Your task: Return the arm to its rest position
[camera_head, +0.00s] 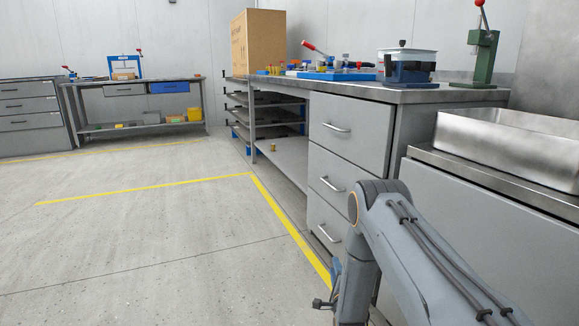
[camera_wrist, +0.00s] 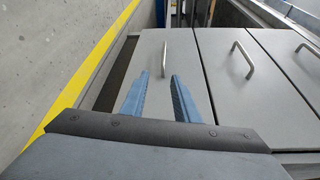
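My arm (camera_head: 400,240) shows at the lower right of the head view, bent at its elbow in front of the grey drawer cabinet. In the wrist view my gripper (camera_wrist: 159,85) has its two blue fingers spread apart with nothing between them. Past the fingertips is a grey drawer front with a metal handle (camera_wrist: 249,59).
The drawer cabinet (camera_head: 345,178) stands close beside my arm, its drawers shut. A steel basin (camera_head: 500,150) is at the right. A cardboard box (camera_head: 258,42) and a green press (camera_head: 483,57) stand on the workbench. The floor (camera_head: 150,235) at the left is clear, with yellow lines.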

